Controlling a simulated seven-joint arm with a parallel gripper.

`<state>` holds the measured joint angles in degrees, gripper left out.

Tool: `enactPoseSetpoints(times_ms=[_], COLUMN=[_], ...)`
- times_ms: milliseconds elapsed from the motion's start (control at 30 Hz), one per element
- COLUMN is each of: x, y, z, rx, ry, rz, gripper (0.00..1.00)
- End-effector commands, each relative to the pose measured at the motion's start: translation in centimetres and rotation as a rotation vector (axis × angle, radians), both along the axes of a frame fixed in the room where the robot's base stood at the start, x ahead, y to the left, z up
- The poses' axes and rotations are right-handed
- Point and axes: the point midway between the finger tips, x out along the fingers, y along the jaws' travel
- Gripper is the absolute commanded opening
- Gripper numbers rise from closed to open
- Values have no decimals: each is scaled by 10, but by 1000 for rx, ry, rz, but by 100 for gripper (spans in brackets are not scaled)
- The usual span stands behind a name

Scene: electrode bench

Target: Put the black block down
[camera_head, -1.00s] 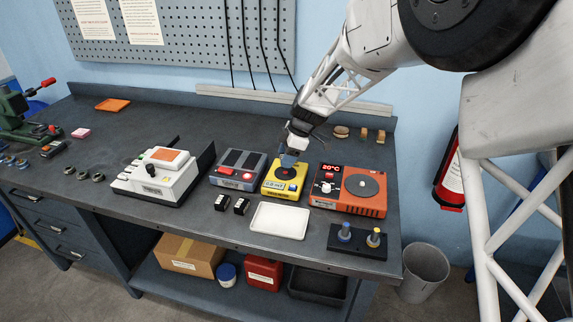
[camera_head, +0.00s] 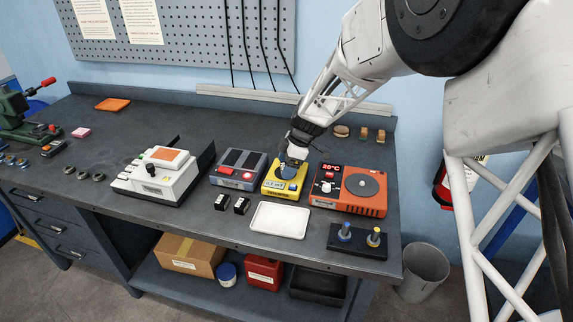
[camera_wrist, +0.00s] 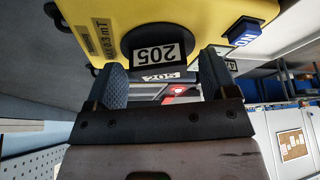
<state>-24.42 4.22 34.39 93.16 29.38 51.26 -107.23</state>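The black block (camera_wrist: 160,54) with white "205" labels shows in the wrist view between the two blue-grey fingers of my gripper (camera_wrist: 162,72). In the head view my gripper (camera_head: 290,165) is low over the disc of the yellow device (camera_head: 271,190). The block is hidden there by the gripper. Whether the block touches the disc cannot be told.
An orange device (camera_head: 325,203) with a round plate stands close on the right and a grey device (camera_head: 240,160) close on the left. Two black blocks (camera_head: 222,202) and a white tray (camera_head: 280,220) lie in front. A black stand (camera_head: 358,241) with two pegs is at the front right.

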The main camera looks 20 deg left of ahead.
Motion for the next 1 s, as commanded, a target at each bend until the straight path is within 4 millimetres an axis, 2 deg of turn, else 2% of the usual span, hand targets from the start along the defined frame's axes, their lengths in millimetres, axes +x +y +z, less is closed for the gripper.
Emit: enactPoseSetpoints(times_ms=[267,467,667,1000], x=[0,1,5,13], y=[0,-3,-11,-30], z=[1,9,31,81], rx=[0,0,1,0], ry=[0,-1,-2,-2], rz=[0,1,-1,-1], gripper=[78,78,78,78])
